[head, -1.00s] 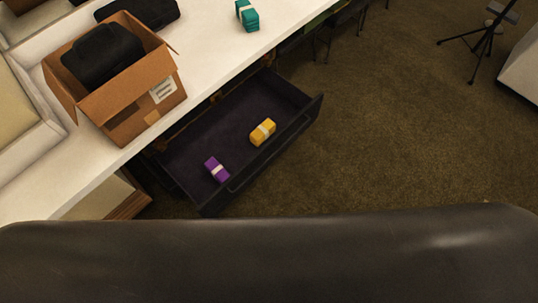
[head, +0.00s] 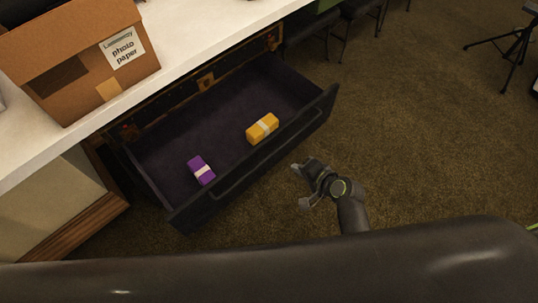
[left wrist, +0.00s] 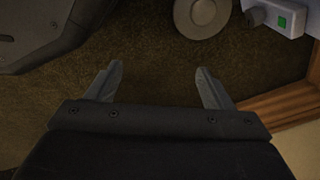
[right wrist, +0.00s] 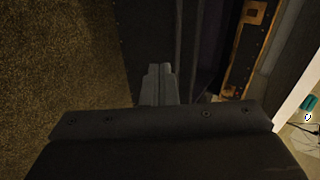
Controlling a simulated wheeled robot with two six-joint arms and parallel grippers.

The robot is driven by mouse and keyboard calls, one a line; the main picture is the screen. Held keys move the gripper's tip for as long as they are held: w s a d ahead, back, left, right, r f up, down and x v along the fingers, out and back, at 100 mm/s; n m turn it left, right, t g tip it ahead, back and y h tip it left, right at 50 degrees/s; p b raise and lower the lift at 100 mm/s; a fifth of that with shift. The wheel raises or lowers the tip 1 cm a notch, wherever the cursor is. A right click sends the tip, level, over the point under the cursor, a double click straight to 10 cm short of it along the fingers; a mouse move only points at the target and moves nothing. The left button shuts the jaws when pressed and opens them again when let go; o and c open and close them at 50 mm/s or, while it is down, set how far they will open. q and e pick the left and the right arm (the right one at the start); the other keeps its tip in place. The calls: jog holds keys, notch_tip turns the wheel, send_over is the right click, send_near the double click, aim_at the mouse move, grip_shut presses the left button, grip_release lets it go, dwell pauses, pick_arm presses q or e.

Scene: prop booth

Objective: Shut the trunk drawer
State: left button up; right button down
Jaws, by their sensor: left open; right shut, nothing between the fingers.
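The trunk drawer (head: 183,136) is dark and stands pulled out, open, below the white tabletop in the head view. Its front panel has a long bar handle (head: 256,167). A purple banded bundle (head: 201,170) and a yellow banded bundle (head: 262,129) lie inside. My right gripper (head: 302,182) is in front of the drawer's front panel, toward its right part, apart from it in the head view. In the right wrist view its fingers (right wrist: 158,82) are together and empty, beside the dark drawer front. My left gripper (left wrist: 160,72) is open and empty over the carpet.
A cardboard photo paper box (head: 84,62) stands on the white tabletop (head: 182,44). A wooden-edged cabinet (head: 88,222) is left of the drawer. Dark chair or stool legs (head: 345,22) and a tripod (head: 515,45) stand farther back. Carpet (head: 425,130) right of the drawer is clear.

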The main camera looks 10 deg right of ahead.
notch_tip(320, 180, up, 2)
jog(key=w+a+y+b, duration=0.1)
jog(key=w+a+b, duration=0.1)
jog(key=b, duration=0.2)
send_near(265, 145)
jog(key=shift+t, duration=0.4)
jog(key=x, duration=0.5)
jog(key=shift+s+a+f, duration=0.15)
jog(key=shift+s+f, duration=0.1)
jog(key=shift+f, duration=0.25)
pick_arm(q)
jog(key=shift+n+h, duration=0.3)
jog(key=shift+w+d+r, duration=0.35)
jog(key=shift+w+r, duration=0.25)
jog(key=shift+r, duration=0.05)
jog(key=shift+w+d+r, duration=0.35)
jog(key=shift+w+r, duration=0.2)
jog(key=shift+r, duration=0.15)
jog(key=shift+w+d+r, duration=0.35)
jog(key=shift+w+r, duration=0.25)
jog(key=shift+r, duration=0.05)
pick_arm(e)
jog(key=shift+w+a+f, duration=0.25)
jog(key=shift+w+a, duration=0.05)
jog(key=shift+w, duration=0.1)
